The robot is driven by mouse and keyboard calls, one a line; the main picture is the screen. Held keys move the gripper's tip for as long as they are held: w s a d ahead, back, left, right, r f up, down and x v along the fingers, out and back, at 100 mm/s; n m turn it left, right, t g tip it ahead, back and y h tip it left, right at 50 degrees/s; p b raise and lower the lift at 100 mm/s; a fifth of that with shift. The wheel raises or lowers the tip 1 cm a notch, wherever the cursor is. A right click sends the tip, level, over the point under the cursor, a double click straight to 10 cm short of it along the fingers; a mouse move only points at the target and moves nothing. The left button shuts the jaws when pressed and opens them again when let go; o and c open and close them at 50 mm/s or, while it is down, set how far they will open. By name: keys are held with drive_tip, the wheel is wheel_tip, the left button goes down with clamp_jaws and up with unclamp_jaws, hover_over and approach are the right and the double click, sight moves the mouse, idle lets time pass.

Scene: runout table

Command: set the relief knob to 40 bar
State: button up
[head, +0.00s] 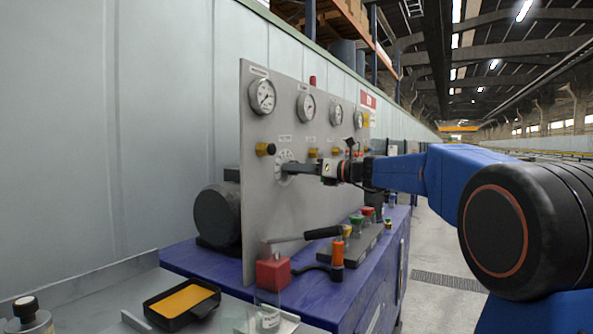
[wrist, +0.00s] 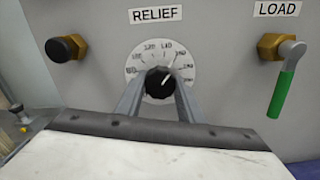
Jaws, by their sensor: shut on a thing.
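The relief knob (wrist: 158,84) is a black round knob with a white pointer line, on a white numbered dial (wrist: 132,73) below the RELIEF label (wrist: 155,14). The pointer line slants up and to the right; most dial figures are too small to read surely. My gripper (wrist: 159,92) has its two grey fingers on either side of the knob and is shut on it. In the head view my gripper (head: 287,168) reaches the dial (head: 283,158) on the grey panel (head: 262,200), and the knob is hidden by the fingers.
A brass fitting with a black cap (wrist: 66,48) is left of the dial. The LOAD valve with its green lever (wrist: 281,93) is to the right. Gauges (head: 262,96) line the panel above. A black-handled lever (head: 323,233) and red block (head: 273,273) stand on the bench below.

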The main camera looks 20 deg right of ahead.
drive_tip(key=n, duration=0.8)
drive_tip(key=shift+d+n, duration=0.1)
drive_tip(key=shift+n, duration=0.3)
drive_tip(key=n, duration=0.4)
drive_tip(key=shift+w+n, duration=0.1)
drive_tip(key=shift+n, duration=0.2)
drive_tip(key=n, duration=1.3)
drive_tip(key=shift+n, duration=0.3)
drive_tip(key=n, duration=0.4)
drive_tip(key=shift+n, duration=2.1)
